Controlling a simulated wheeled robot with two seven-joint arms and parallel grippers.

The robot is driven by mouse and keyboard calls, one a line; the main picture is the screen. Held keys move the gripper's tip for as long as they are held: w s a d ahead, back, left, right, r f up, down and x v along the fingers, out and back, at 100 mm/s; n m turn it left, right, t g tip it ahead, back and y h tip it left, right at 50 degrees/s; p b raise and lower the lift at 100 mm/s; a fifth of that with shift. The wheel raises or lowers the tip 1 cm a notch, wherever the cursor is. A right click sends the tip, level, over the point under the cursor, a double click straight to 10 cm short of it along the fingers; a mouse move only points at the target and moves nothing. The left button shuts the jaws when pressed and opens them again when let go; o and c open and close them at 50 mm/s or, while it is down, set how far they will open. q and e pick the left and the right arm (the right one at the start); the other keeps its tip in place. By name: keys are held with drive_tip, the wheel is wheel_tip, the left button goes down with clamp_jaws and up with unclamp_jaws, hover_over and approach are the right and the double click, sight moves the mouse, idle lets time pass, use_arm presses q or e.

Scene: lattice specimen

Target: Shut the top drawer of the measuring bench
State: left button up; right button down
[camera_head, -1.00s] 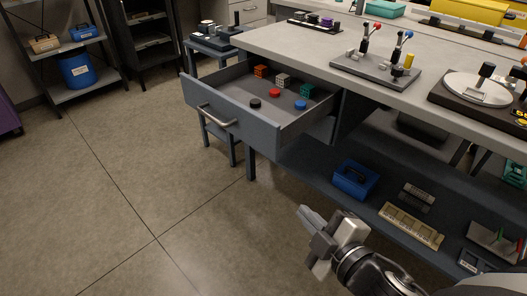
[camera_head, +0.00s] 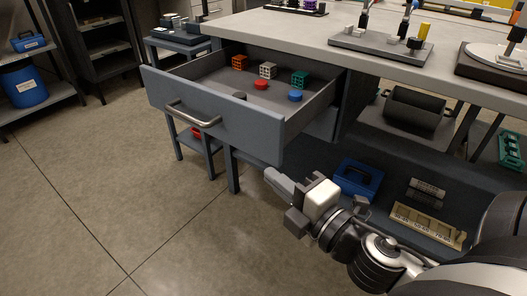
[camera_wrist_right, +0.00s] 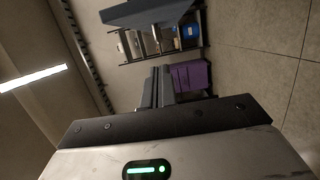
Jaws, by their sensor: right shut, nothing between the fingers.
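The top drawer (camera_head: 225,126) of the measuring bench (camera_head: 300,35) is pulled out, its grey front and curved metal handle (camera_head: 193,115) facing the lower left. Inside lie an orange, a grey and a green lattice block and red, blue and dark discs. My right gripper (camera_head: 277,198) is shut and empty, below and to the right of the drawer front, apart from it. In the right wrist view its fingers (camera_wrist_right: 158,88) are together with nothing between them. A grey-blue panel (camera_wrist_right: 150,12), perhaps the drawer, shows at the top there. My left gripper is out of view.
A fixture with levers (camera_head: 390,45) and a round device (camera_head: 495,58) stand on the bench top. A blue toolbox (camera_head: 358,178) and a tan tray (camera_head: 428,226) rest on the lower shelf. A small side table (camera_head: 180,52) stands behind the drawer. The floor (camera_head: 110,170) at left is clear.

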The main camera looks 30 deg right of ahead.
sight(265, 148)
drive_tip(key=w, duration=0.2)
drive_tip(key=w+d, duration=0.1)
drive_tip(key=w, duration=0.2)
drive_tip(key=w+d, duration=0.1)
drive_tip(key=w, duration=0.2)
drive_tip(key=shift+d+f, duration=0.1)
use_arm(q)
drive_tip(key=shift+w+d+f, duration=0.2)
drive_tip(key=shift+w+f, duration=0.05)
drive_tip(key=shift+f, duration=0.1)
use_arm(e)
drive_tip(key=shift+w+d, duration=0.25)
drive_tip(key=shift+d, duration=0.2)
